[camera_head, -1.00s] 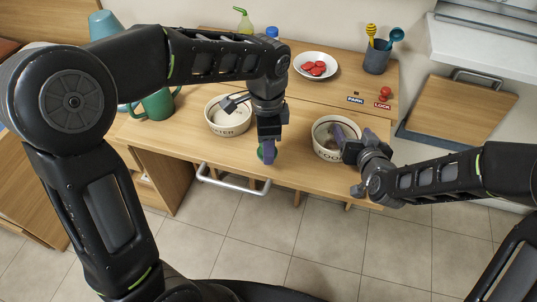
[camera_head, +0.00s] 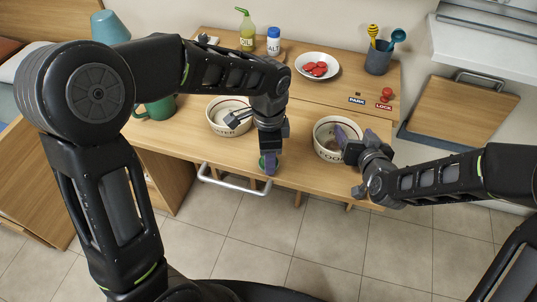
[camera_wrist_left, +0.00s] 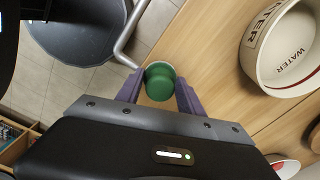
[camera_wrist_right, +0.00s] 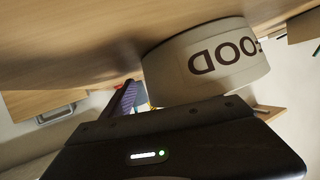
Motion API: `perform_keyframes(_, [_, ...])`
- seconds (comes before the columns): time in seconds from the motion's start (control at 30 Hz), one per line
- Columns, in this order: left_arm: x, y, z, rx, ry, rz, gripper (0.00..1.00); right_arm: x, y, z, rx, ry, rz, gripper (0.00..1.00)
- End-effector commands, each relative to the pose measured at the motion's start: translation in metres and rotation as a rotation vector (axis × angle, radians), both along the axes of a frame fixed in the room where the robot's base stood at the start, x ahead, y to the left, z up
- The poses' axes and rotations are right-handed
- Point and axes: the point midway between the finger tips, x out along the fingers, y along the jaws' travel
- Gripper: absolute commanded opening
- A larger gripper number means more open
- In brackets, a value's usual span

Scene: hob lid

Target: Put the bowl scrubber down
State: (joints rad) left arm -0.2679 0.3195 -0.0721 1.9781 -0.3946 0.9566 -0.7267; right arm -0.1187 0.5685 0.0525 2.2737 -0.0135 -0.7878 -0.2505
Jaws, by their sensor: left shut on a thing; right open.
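The bowl scrubber shows as a green round piece (camera_wrist_left: 160,82) between the purple fingers of my left gripper (camera_wrist_left: 158,92) in the left wrist view. My left gripper (camera_head: 269,167) is shut on it, pointing down over the front edge of the wooden counter in the head view. Only a sliver of green shows there, and I cannot tell whether it touches the wood. The bowl also shows in the right wrist view (camera_wrist_right: 205,65), where only one purple finger is clear.
The WATER bowl (camera_head: 218,128) stands left of centre, behind my left gripper. A green mug (camera_head: 158,108), a plate with red pieces (camera_head: 302,66) and a utensil cup (camera_head: 378,59) stand further off. A metal rail (camera_head: 235,185) runs along the front. Bare counter lies between the bowls.

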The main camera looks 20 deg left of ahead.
Motion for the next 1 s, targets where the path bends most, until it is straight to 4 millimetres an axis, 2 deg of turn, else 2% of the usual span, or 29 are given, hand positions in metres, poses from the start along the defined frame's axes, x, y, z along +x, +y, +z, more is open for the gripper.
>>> perform_keyframes(0.03, [0.000, 0.000, -0.002, 0.001, 0.001, 0.000, 0.00, 0.000, 0.000, 0.000, 0.000, 0.000, 0.000, 0.71])
perform_keyframes(0.07, [0.000, 0.000, -0.002, 0.001, 0.000, 0.000, 0.45, 0.000, 0.000, 0.000, 0.000, 0.000, 0.000, 0.71])
perform_keyframes(0.3, [0.000, 0.000, -0.002, 0.000, 0.000, 0.000, 0.65, 0.000, 0.000, 0.000, 0.000, 0.000, 0.000, 0.71])
perform_keyframes(0.67, [0.000, 0.000, 0.002, 0.000, 0.000, 0.000, 0.66, 0.000, 0.000, 0.000, 0.000, 0.000, 0.000, 0.71])
perform_keyframes(0.87, [0.001, 0.000, 0.024, -0.002, -0.004, 0.001, 0.66, 0.000, 0.000, 0.000, 0.000, 0.000, 0.000, 0.71])
perform_keyframes(1.0, [0.001, 0.000, 0.052, -0.001, -0.005, 0.001, 0.66, 0.000, 0.000, 0.000, 0.000, 0.000, 0.000, 0.71])
